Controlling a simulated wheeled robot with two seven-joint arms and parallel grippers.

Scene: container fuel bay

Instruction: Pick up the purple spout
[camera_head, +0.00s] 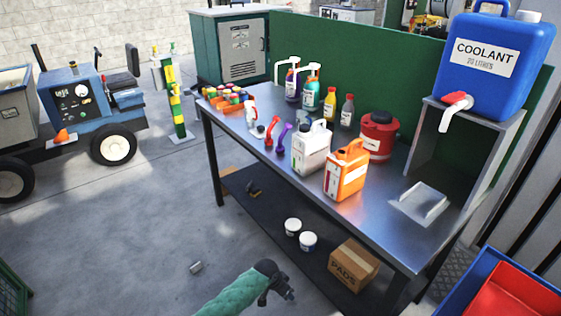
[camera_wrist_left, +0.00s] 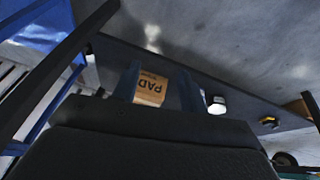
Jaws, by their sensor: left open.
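The purple spout (camera_head: 284,137) lies on the metal workbench (camera_head: 355,205), beside a red spout (camera_head: 271,132) and left of a white jug. It is not seen in the left wrist view. My left gripper (camera_head: 284,291) is below and in front of the bench at the bottom of the head view, well away from the spout. In the left wrist view my left gripper (camera_wrist_left: 157,88) is open, with nothing between its fingers. My right gripper is not in view.
A white jug (camera_head: 311,148) and an orange jug (camera_head: 346,170) stand right of the spout. A cardboard box (camera_head: 353,269) and two white-lidded tubs sit on the lower shelf. A blue coolant container (camera_head: 497,65) stands on a raised stand. Floor left of the bench is mostly clear.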

